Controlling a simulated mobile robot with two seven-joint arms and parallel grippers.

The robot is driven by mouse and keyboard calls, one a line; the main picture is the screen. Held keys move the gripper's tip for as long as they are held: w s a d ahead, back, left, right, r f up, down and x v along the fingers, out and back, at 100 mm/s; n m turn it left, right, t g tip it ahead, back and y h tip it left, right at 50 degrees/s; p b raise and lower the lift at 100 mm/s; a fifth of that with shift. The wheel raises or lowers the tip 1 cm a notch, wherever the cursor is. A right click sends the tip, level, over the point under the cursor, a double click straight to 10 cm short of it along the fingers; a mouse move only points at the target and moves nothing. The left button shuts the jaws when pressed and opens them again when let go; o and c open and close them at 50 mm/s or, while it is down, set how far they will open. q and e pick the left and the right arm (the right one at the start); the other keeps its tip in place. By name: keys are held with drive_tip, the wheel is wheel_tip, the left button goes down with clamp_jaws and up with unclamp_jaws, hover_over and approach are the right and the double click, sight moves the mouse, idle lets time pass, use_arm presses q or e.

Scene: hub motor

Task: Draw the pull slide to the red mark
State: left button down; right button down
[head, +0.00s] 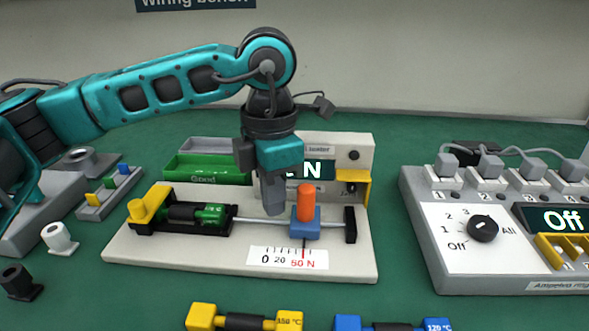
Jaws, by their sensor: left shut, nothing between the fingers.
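The pull slide is a blue block (306,224) with an upright orange post (306,201), on a thin metal rod of the pale tester base (180,254). The white scale (288,258) in front carries a 0, a 20 and a red number followed by N. The slide stands above the red mark (303,253) there; I cannot tell if it lines up exactly. My left gripper (273,210) points down, shut and empty, just left of the orange post. Whether it touches the slide is unclear. It partly hides the tester's display. My right gripper is not in view.
A green part (210,216) sits in a black holder at the rod's left end, beside a yellow piece (142,206). A green tray (208,169) lies behind. A switch box (470,262) reading Off stands right. Yellow (202,317) and blue (347,323) connectors lie in front.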

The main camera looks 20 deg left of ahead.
use_arm(q)
wheel_tip(320, 180, up, 8)
drive_tip(key=p, duration=0.5)
drive_tip(key=shift+f, duration=0.1)
idle(0.6)
